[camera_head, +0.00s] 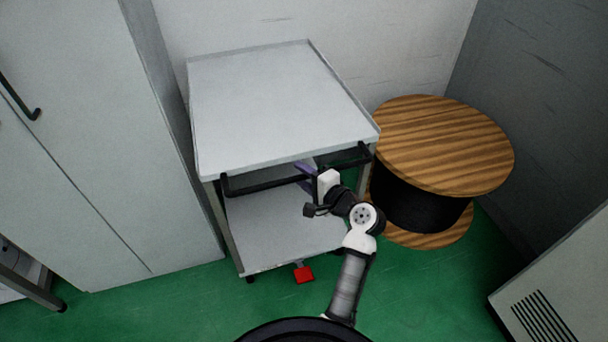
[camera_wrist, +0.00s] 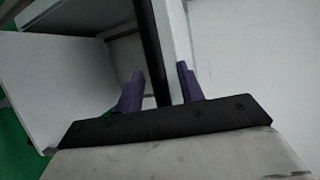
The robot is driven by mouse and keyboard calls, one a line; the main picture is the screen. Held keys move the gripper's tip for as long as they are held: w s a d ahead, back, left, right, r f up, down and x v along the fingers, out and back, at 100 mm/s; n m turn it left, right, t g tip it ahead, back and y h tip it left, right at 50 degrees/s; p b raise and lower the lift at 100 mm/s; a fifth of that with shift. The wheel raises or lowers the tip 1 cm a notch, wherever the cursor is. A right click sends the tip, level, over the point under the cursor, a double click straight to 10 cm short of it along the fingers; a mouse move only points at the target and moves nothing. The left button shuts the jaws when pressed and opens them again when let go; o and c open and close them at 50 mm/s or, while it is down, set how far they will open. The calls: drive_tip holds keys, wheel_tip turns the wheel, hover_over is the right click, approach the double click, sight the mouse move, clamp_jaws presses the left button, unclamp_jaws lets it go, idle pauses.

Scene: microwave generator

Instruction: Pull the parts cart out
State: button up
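The parts cart (camera_head: 270,105) is a light grey two-shelf cart against the back wall. A black handle bar (camera_head: 262,184) runs along its front edge, just below the top. My gripper (camera_head: 305,168) is at the handle, right of its middle. In the wrist view, my gripper (camera_wrist: 160,72) has its two purple fingers apart. The black handle bar (camera_wrist: 152,50) and the cart's pale top edge (camera_wrist: 174,50) pass between the fingers. Gaps show beside the fingers, and I cannot see firm contact. My arm hides part of the handle. The cart's lower shelf (camera_head: 280,230) looks empty.
A red pedal (camera_head: 303,274) sticks out at the cart's front bottom. A wooden cable spool (camera_head: 440,145) stands close on the right. A tall grey cabinet (camera_head: 80,130) stands close on the left. A vented box (camera_head: 560,290) is at lower right. Green floor (camera_head: 190,305) in front is open.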

clamp_jaws()
drive_tip(key=shift+s, duration=0.15)
idle(0.4)
